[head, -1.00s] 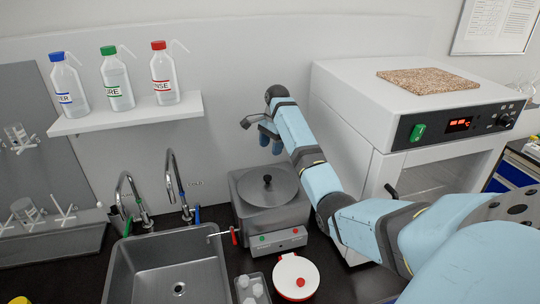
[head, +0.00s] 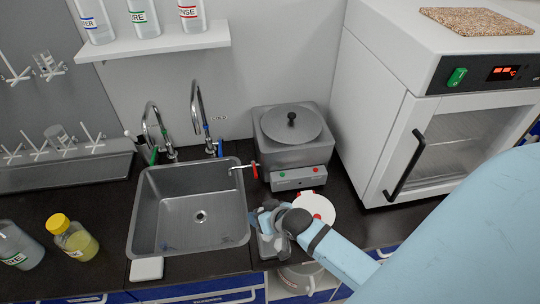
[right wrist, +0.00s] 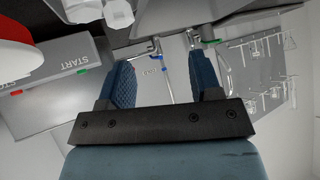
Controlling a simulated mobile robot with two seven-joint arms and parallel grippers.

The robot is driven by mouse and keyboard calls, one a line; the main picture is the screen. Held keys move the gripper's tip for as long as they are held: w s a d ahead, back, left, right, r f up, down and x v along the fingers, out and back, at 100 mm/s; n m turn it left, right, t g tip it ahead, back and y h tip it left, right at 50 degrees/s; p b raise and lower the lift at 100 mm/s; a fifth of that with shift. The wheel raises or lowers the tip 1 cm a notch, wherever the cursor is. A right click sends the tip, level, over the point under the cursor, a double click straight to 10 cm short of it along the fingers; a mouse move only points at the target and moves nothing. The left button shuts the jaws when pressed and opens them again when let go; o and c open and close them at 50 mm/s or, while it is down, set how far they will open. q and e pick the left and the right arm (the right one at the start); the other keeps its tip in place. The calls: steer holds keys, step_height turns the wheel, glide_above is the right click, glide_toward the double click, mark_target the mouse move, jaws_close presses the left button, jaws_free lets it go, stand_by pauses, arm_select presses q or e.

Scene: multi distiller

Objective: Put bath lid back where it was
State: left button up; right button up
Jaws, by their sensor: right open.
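The bath lid (head: 280,129) is a round grey disc with a black knob. It sits on top of the square grey metal bath (head: 300,157) against the back wall in the head view. My right gripper (head: 262,212) is open and empty, in front of the bath and low by the small tray beside the sink. In the right wrist view its two blue fingers (right wrist: 162,82) stand apart with nothing between them. The bath's front panel (right wrist: 62,80) with START shows at left there. The lid is not clearly visible in that view. My left gripper is not in view.
A sink (head: 190,215) with taps lies left of the bath. A white round device with a red knob (head: 314,207) stands in front of the bath, partly behind my arm. A white oven (head: 385,110) stands at right. A bottle shelf (head: 165,42) hangs above the sink.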

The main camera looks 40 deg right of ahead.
steer(key=s+a+f+n+y, duration=0.1)
steer(key=s+a+f, duration=0.1)
steer(key=s+a, duration=0.2)
steer(key=s+a+f+n, duration=0.2)
steer(key=s+a, duration=0.2)
steer(key=s, duration=0.5)
steer(key=shift+s+f+n+t+y, duration=0.2)
steer(key=shift+s+n+t+y, duration=0.1)
steer(key=shift+t+y, duration=0.1)
steer(key=shift+a, duration=0.1)
